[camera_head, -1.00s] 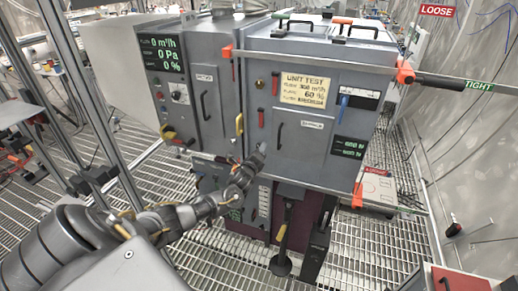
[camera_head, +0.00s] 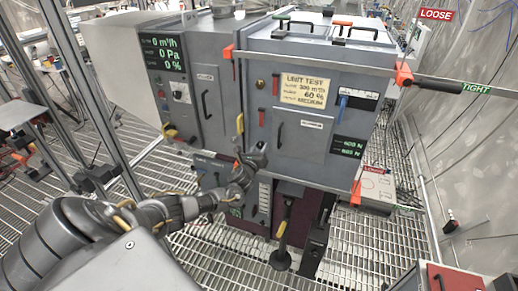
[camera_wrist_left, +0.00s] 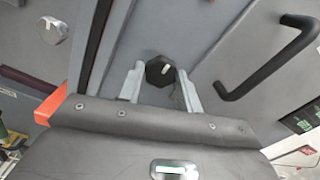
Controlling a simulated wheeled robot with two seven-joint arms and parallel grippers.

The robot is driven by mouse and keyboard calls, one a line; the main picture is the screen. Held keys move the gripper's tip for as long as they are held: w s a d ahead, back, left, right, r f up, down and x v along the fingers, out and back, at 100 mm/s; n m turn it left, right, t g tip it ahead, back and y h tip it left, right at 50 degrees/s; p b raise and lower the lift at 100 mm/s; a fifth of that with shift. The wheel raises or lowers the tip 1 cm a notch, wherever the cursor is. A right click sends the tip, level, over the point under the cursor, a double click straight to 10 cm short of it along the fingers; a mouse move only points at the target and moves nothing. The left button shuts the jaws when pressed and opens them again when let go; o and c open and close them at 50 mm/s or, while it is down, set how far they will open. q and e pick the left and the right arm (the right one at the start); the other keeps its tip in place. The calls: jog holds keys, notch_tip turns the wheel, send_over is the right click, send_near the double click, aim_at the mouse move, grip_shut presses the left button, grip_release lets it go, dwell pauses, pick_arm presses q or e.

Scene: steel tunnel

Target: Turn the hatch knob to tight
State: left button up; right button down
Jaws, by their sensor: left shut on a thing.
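The hatch knob (camera_wrist_left: 164,71) is dark and many-sided, with a pale mark near its middle, on a grey panel in the left wrist view. My left gripper (camera_wrist_left: 159,84) has one pale finger on each side of it and is shut on it. In the head view, my left gripper (camera_head: 258,152) is at the lower front of the grey cabinet, and I cannot make out the knob behind it. A red LOOSE sign (camera_head: 436,14) and a green TIGHT sign (camera_head: 477,88) show at the right. My right gripper is not in view.
A black bar handle (camera_wrist_left: 268,62) is right of the knob in the wrist view. A pale hexagonal fitting (camera_wrist_left: 53,29) is at upper left. Steel grating (camera_head: 350,250) lies below.

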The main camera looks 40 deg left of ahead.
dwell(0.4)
pick_arm(q)
jog(key=o, duration=0.7)
jog(key=shift+s, duration=0.1)
jog(key=v, duration=1)
jog(key=shift+s, duration=0.3)
jog(key=shift+d, duration=0.1)
